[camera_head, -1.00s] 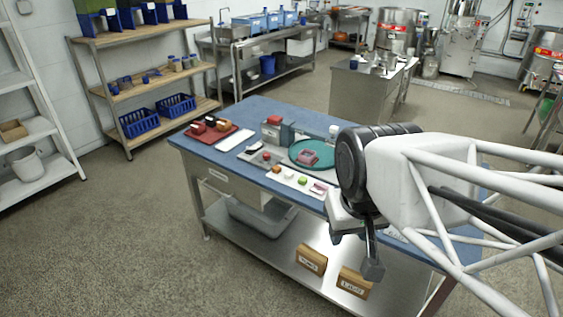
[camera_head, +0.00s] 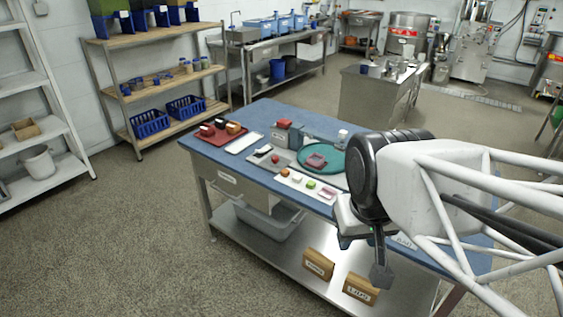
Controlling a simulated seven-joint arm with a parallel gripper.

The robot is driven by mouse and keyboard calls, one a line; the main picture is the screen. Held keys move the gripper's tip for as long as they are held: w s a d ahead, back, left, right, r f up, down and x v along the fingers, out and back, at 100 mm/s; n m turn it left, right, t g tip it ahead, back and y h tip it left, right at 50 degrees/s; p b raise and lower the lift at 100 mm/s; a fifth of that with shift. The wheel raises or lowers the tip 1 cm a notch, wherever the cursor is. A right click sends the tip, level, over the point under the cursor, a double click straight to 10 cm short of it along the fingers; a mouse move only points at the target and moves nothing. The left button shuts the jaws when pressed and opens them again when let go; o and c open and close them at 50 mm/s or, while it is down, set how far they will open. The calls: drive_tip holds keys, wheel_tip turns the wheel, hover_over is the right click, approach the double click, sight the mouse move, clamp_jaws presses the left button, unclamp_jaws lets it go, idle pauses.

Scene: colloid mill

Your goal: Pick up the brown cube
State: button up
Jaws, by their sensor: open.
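A small orange-brown block (camera_head: 233,127), which looks like the brown cube, sits at the right side of a red tray (camera_head: 217,138). The tray lies on the far left end of the blue-topped table (camera_head: 262,112). Red and dark items share the tray with it. My gripper (camera_head: 363,258) hangs over the table's near right side, pointing down. It is well apart from the block and tray. Its jaws are open, with nothing visible between them; they are small and partly hidden by the wrist.
A white tray (camera_head: 243,143), a grey box with a reddish top (camera_head: 284,134), a green round tray (camera_head: 333,163) and a white strip with small coloured items (camera_head: 298,181) stand between my gripper and the red tray. Cardboard boxes (camera_head: 319,264) lie on the lower shelf.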

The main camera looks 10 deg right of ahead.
idle(0.5)
drive_tip(key=o, duration=0.4)
drive_tip(key=shift+c, duration=0.2)
